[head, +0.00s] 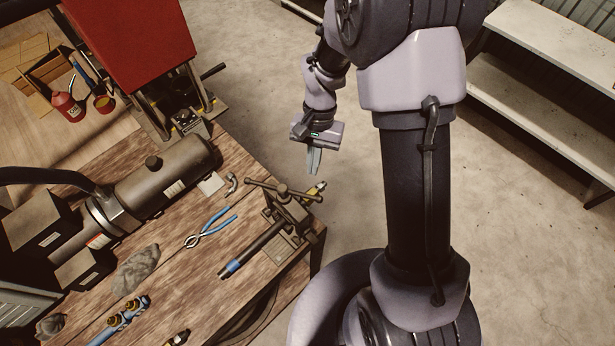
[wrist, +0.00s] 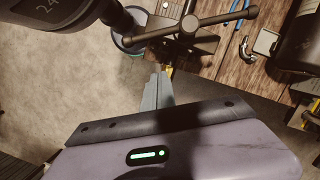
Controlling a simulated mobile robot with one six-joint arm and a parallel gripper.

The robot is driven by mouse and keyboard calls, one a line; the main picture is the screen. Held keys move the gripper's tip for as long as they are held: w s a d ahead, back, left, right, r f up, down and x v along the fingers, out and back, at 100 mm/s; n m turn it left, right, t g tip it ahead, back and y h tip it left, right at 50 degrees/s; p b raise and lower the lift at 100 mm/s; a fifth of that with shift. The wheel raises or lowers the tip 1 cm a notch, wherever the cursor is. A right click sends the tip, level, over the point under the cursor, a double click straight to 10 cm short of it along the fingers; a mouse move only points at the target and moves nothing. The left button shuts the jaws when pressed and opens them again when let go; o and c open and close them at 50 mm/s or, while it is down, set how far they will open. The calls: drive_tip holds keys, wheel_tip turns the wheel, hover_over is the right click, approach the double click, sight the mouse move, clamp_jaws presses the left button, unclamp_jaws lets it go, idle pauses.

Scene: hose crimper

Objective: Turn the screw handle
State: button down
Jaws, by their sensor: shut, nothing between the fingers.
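The screw handle (head: 283,192) is a dark T-shaped crossbar on top of a small crimper (head: 291,218) at the right edge of the wooden bench. A dark hose with a blue band (head: 232,266) runs from the crimper to the lower left. My gripper (head: 314,170) is shut and empty, hanging over the floor just beyond the bench edge, above and right of the handle. In the wrist view my shut fingers (wrist: 158,92) point toward the crimper, and the handle (wrist: 197,26) lies ahead, apart from the fingertips.
Blue-handled pliers (head: 211,228) and a small clamp (head: 231,183) lie left of the handle. A dark cylindrical machine (head: 165,180) and a red press (head: 130,40) stand farther left. The floor around my gripper is clear. Pale shelves (head: 550,60) stand at the right.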

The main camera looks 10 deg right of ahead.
sight(284, 195)
drive_tip(key=s, duration=0.1)
drive_tip(key=s+a, duration=0.1)
drive_tip(key=s+a+f, duration=0.1)
drive_tip(key=s, duration=0.1)
drive_tip(key=shift+f+p, duration=0.1)
drive_tip(key=shift+p, duration=0.3)
drive_tip(key=s+m+b, duration=0.2)
drive_tip(key=m+b, duration=0.1)
drive_tip(key=shift+a+m+y, duration=0.1)
drive_tip(key=shift+m+y, duration=0.2)
drive_tip(key=shift+y, duration=0.1)
drive_tip(key=shift+w+f, duration=0.1)
drive_tip(key=shift+w, duration=0.05)
